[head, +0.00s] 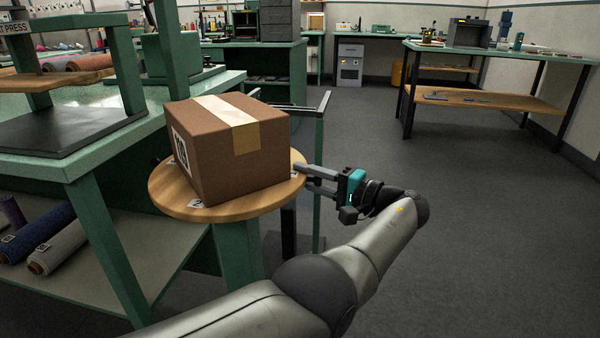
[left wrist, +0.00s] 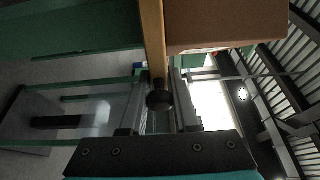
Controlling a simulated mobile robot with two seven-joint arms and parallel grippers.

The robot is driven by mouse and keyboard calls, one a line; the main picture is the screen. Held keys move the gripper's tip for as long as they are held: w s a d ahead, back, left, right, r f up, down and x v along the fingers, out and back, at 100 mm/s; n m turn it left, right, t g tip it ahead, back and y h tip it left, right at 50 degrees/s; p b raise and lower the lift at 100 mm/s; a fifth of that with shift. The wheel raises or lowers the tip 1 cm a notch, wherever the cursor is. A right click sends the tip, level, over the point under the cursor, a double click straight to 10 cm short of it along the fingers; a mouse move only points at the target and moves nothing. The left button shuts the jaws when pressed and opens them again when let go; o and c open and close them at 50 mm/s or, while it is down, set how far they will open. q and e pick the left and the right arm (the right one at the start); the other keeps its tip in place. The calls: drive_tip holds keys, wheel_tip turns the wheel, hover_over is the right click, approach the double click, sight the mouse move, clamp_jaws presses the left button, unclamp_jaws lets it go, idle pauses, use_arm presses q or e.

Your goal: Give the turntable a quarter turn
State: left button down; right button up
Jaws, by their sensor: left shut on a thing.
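The turntable (head: 170,197) is a round wooden disc on a green post, with small white number tags near its rim. A brown cardboard box (head: 205,155) with pale tape sits on it. My left gripper (head: 303,172) is at the right rim of the disc, its fingers level with the rim. In the left wrist view the disc's edge (left wrist: 153,40) shows side-on, with a dark round knob (left wrist: 159,99) sticking out. My left gripper (left wrist: 158,105) is shut on this knob, with a finger on each side. My right gripper is not in view.
A green workbench (head: 60,160) with a press stands close on the left, with fabric rolls (head: 60,245) on its lower shelf. A dark metal rail frame (head: 322,110) stands behind the disc. The floor (head: 480,220) to the right is clear.

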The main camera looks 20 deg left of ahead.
use_arm(q)
drive_tip(key=shift+w, duration=0.15)
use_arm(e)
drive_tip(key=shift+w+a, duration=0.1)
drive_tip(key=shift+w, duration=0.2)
use_arm(q)
drive_tip(key=c, duration=0.7)
unclamp_jaws()
